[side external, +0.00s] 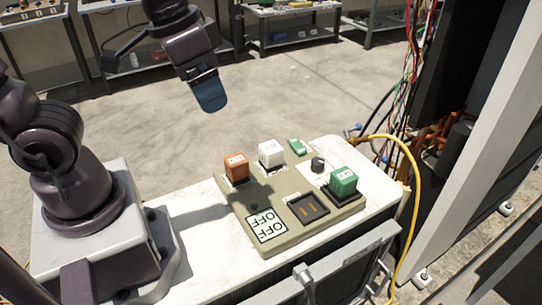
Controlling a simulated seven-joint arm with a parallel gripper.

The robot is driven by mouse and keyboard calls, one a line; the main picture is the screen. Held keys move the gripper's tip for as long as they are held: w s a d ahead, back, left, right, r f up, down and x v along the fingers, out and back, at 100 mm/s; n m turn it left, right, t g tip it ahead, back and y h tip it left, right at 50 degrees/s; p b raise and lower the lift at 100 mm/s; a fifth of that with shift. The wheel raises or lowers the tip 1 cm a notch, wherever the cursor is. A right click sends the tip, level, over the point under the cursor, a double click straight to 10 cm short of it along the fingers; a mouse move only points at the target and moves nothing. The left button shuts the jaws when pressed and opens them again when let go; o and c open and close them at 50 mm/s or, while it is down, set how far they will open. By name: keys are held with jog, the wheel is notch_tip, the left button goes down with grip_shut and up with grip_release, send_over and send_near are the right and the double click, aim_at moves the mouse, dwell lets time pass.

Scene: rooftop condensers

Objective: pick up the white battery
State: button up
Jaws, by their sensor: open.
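The white battery (271,152) is a small upright block on the tan board (283,183), near its back edge. It stands between an orange block (236,165) on its left and a small green piece (297,147) on its right. My gripper (211,100) is in the air, up and to the left of the white battery and well apart from it. Its dark blue fingers point down and are seen nearly edge-on. It is open, and I see nothing held in it.
A green block (343,180) stands on the board's right side, near a black knob (318,164) and an empty dark recess (308,208). A cabinet with loose wires and a yellow cable (415,190) stand at the right. The white tabletop (204,222) is clear left of the board.

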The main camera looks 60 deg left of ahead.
jog(key=w+f+n+g+y, duration=0.2)
jog(key=w+f+n+g, duration=0.2)
jog(key=w+f+n, duration=0.45)
jog(key=n+t+y, duration=0.1)
jog(key=n+y, duration=0.2)
jog(key=n, duration=0.7)
send_near(271, 147)
jog(key=x, duration=1.2)
jog(key=shift+f, duration=0.1)
jog(key=c, duration=1.1)
jog(key=shift+c, duration=0.2)
